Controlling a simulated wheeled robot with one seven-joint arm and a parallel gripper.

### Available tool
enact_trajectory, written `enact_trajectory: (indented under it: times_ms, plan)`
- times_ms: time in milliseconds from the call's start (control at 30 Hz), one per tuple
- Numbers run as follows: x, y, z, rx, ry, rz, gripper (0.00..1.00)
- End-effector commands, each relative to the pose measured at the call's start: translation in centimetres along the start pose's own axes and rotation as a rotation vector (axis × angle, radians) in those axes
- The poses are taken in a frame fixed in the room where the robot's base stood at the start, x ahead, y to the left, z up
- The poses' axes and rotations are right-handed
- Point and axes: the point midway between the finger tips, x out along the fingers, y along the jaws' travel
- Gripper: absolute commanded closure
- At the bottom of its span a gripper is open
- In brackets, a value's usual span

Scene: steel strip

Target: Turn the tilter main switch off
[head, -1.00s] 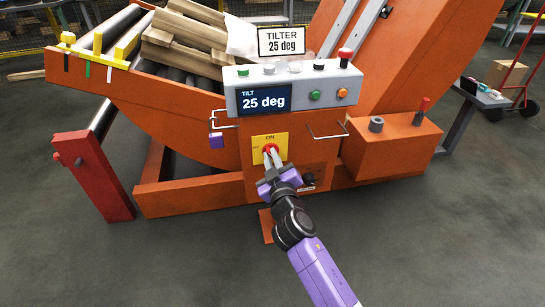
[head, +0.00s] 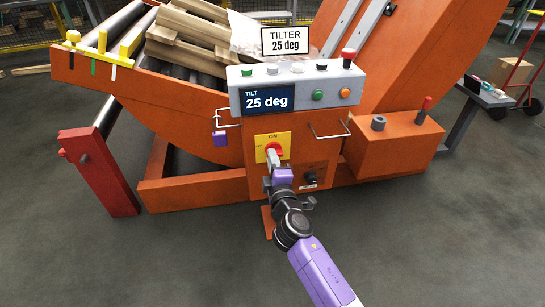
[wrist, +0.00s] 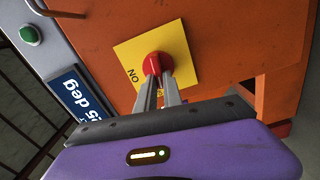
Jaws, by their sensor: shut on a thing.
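The tilter main switch is a red knob (head: 274,148) on a yellow plate (head: 285,138) marked ON at its top, on the front of the orange tilter post. In the wrist view the red knob (wrist: 153,64) sits mid-plate (wrist: 178,45), and the picture is turned so that ON lies at the left. My gripper (head: 272,158) reaches it from the front. Its two grey fingers (wrist: 157,84) are shut on the knob, and they hide part of it. The knob's exact pointing direction is hard to tell.
Above the switch is a grey control box (head: 325,82) with several buttons and a display (head: 267,101) reading 25 deg. Wire handles (head: 330,130) stick out on both sides. A purple padlock (head: 220,138) hangs at the left. A small black knob (head: 310,178) sits below right.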

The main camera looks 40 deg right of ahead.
Motion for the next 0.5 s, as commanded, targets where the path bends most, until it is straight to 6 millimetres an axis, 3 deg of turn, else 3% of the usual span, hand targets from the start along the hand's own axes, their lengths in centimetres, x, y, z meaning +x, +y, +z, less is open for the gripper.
enact_trajectory:
  times_ms: [500]
  plan:
    - [-0.07, -0.30, -0.07, -0.155, 0.003, -0.001, 1.00]
